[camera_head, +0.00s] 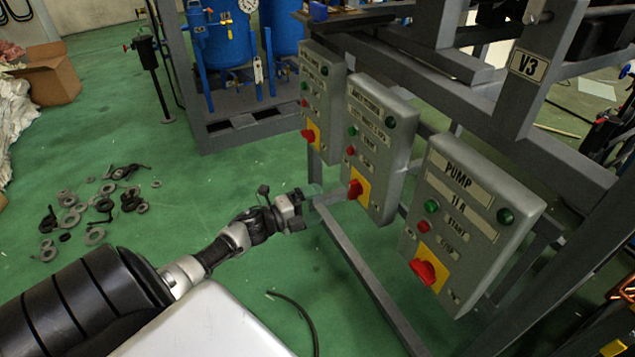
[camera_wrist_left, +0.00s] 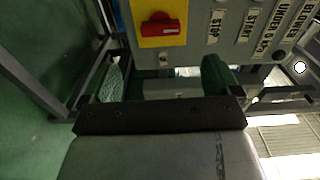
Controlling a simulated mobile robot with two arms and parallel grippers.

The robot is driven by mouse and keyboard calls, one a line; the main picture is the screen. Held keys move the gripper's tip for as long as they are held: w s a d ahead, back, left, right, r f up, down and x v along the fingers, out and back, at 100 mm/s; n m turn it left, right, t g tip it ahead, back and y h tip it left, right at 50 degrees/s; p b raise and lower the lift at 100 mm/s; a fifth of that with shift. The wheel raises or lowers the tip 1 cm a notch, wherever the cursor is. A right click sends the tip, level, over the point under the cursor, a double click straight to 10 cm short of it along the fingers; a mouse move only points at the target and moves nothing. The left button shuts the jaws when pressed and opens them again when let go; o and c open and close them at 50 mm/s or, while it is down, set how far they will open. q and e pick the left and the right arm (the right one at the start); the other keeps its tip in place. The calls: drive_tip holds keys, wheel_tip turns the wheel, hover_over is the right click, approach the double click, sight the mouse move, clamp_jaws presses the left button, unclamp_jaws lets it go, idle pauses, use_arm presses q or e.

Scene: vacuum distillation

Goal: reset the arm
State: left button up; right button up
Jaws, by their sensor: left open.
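My left arm reaches in from the lower left, and its left gripper (camera_head: 318,198) is near the lower edge of the middle control box (camera_head: 379,125). In the left wrist view the two fingers of the left gripper (camera_wrist_left: 162,82) stand apart with nothing held between them. A grey control panel (camera_wrist_left: 232,45) with a red rotary switch (camera_wrist_left: 160,28) on a yellow plate is just beyond the fingers. Whether the gripper touches the box is unclear. My right gripper is in neither view.
Another control box (camera_head: 320,85) and the PUMP 11A box (camera_head: 470,215) flank the middle one on a grey metal frame (camera_head: 365,275). Blue tanks (camera_head: 222,45) stand behind. Loose rings (camera_head: 92,237) and a dark hose (camera_head: 300,310) lie on the green floor.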

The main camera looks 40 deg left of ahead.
use_arm(q)
drive_tip(key=shift+d, duration=0.1)
idle(0.3)
drive_tip(key=s+d+f+n+g+y, duration=0.6)
drive_tip(key=s+d+f+n+y, duration=0.35)
drive_tip(key=n, duration=0.55)
drive_tip(key=s+d+f+n+g+h, duration=0.1)
drive_tip(key=s+d+n+g+h, duration=0.2)
drive_tip(key=s+d+n+g, duration=0.7)
drive_tip(key=s+f+m+t+p, duration=0.1)
drive_tip(key=s+f+m+p, duration=0.4)
drive_tip(key=s+f+p, duration=0.55)
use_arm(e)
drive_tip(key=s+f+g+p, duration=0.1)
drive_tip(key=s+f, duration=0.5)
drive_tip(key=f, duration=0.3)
use_arm(q)
drive_tip(key=s+a+f+p, duration=0.1)
drive_tip(key=s+p, duration=0.7)
drive_tip(key=s, duration=0.5)
drive_tip(key=shift+s+a+g, duration=0.3)
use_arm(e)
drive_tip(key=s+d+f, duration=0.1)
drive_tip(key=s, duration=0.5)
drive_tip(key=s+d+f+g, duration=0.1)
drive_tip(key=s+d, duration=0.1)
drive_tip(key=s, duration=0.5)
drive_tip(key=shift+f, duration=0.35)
